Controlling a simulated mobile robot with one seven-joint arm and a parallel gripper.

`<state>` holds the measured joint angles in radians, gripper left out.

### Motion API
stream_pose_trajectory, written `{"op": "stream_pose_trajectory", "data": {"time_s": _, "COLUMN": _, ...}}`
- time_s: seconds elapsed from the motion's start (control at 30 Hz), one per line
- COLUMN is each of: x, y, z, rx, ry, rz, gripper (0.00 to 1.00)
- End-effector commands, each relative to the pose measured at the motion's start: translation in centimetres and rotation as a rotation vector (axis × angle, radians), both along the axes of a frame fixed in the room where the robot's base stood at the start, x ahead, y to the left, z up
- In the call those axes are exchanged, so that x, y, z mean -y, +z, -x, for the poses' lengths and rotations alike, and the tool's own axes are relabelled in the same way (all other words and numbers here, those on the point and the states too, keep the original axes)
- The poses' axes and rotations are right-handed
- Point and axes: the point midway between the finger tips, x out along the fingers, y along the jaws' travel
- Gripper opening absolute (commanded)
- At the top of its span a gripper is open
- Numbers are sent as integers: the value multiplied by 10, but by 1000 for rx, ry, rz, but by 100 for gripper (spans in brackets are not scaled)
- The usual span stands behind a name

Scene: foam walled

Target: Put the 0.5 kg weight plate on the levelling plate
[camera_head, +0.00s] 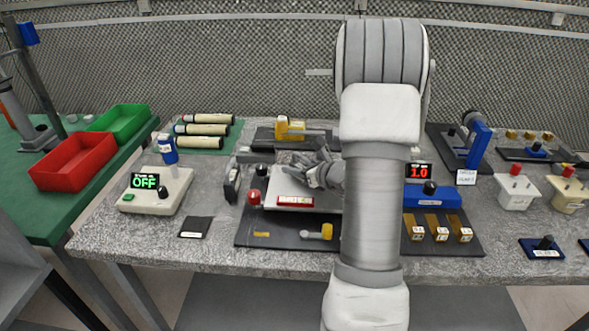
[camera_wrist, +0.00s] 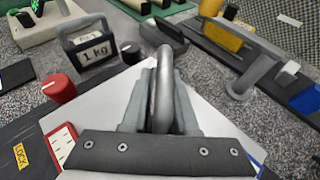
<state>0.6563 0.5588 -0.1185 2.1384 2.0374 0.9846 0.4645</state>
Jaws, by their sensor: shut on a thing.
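The levelling plate (camera_head: 322,203) is a white slab on a dark base, partly hidden by my arm in the head view. Its white surface (camera_wrist: 108,100) also shows in the wrist view. My gripper (camera_head: 312,168) is over this plate. In the wrist view my gripper (camera_wrist: 162,80) is shut on a grey loop-shaped handle (camera_wrist: 163,85) between its fingers. I take this for the weight plate's handle; its body and any 0.5 kg marking are hidden. I cannot tell whether it touches the plate.
A dark 1 kg weight (camera_wrist: 92,47) with a handle stands left of the plate. A red knob (camera_wrist: 60,88) and black knob (camera_wrist: 131,53) sit at the plate's edge. An OFF display box (camera_head: 157,190) is further left. A yellow-ended part (camera_head: 317,232) lies in front.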

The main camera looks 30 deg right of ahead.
Motion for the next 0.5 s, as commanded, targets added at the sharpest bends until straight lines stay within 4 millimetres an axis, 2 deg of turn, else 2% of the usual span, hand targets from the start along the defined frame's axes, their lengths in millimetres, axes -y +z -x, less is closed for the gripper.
{"op": "stream_pose_trajectory", "data": {"time_s": 0.23, "x": 0, "y": -3, "z": 0, "rx": 3, "ry": 0, "rz": 0, "gripper": 0}}
{"op": "stream_pose_trajectory", "data": {"time_s": 0.27, "x": 0, "y": -3, "z": 0, "rx": 0, "ry": 0, "rz": 0, "gripper": 33}}
{"op": "stream_pose_trajectory", "data": {"time_s": 0.3, "x": 0, "y": -2, "z": 0, "rx": 0, "ry": 0, "rz": 0, "gripper": 40}}
{"op": "stream_pose_trajectory", "data": {"time_s": 0.4, "x": 0, "y": -2, "z": 0, "rx": 0, "ry": 0, "rz": 0, "gripper": 57}}
{"op": "stream_pose_trajectory", "data": {"time_s": 0.5, "x": 0, "y": -2, "z": 0, "rx": 0, "ry": 0, "rz": 0, "gripper": 57}}
